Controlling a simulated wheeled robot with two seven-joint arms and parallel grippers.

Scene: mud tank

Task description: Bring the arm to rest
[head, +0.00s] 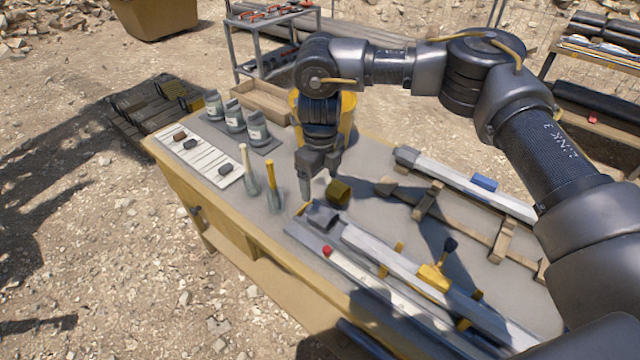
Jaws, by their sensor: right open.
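My right arm (545,150) comes in from the right and bends down over the workbench (230,215). My right gripper (318,190) points down above the middle of the bench, its fingers apart with nothing seen between them. My left gripper is not in the picture.
A wooden tray (262,102) and yellow bucket (347,115) are behind. A long metal rail (400,265) lies in front; another (465,180) lies right.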

